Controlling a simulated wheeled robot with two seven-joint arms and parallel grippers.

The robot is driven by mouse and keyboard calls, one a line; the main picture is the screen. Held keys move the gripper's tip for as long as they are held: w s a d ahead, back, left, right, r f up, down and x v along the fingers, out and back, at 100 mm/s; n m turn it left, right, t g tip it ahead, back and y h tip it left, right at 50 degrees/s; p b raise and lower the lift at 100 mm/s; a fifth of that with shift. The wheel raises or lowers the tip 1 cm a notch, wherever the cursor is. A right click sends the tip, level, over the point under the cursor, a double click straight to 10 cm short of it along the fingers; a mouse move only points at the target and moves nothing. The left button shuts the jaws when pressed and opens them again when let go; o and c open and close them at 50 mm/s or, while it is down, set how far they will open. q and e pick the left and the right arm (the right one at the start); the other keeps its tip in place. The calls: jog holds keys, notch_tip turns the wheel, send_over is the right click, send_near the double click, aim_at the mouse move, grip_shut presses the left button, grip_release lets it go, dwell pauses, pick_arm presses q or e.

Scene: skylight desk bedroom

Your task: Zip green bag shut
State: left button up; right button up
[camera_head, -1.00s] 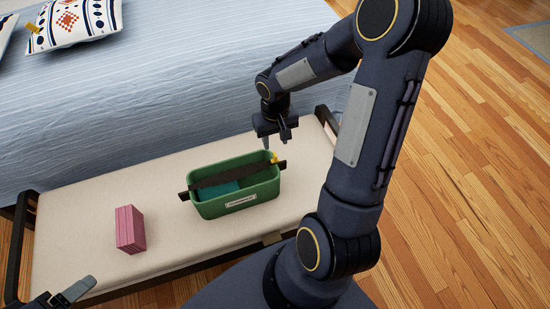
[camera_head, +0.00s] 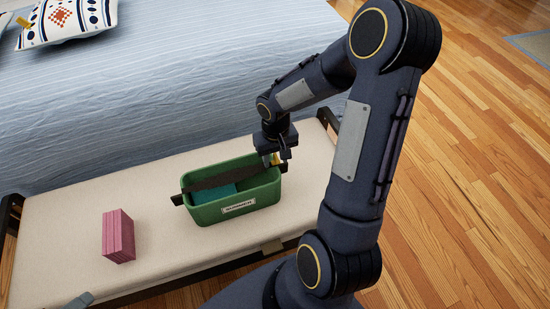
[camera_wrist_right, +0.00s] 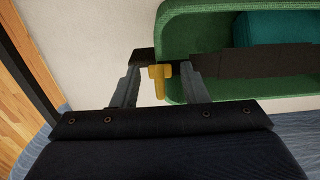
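The green bag (camera_head: 236,212) stands upright on the cream bench, its top open. A dark zip strip (camera_head: 212,183) runs lengthwise across its opening and pokes out at both ends. A teal item (camera_head: 222,191) lies inside, partly hidden by the strip. The yellow zip pull (camera_wrist_right: 158,80) is at the strip's right end. My right gripper (camera_head: 274,160) is over that end; in the right wrist view its open fingers (camera_wrist_right: 160,74) stand on either side of the pull, with gaps. Only a finger of my left gripper (camera_head: 79,301) shows at the bottom-left edge, so its opening is hidden.
A pink block (camera_head: 118,236) stands on the bench (camera_head: 60,225) left of the bag. The blue-covered bed (camera_head: 170,90) with patterned pillows (camera_head: 66,20) is behind. Dark end frames bound the bench. Bare wood floor lies to the right.

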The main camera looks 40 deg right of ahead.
aim_at(255, 171)
grip_shut()
jog(key=shift+f, duration=0.2)
dwell(0.4)
jog(key=shift+a, duration=0.1)
jog(key=shift+w+a+f+b, duration=0.1)
jog(key=shift+w+a+b, duration=0.1)
jog(key=shift+a+b, duration=0.35)
jog(key=shift+w+a+b, duration=0.2)
jog(key=shift+a, duration=0.65)
jog(key=shift+w+a+b, duration=0.2)
jog(key=shift+w+a, duration=0.05)
jog(key=shift+a, duration=0.5)
jog(key=shift+w+a+b, duration=0.15)
jog(key=shift+w+a, duration=0.05)
jog(key=shift+a, duration=0.65)
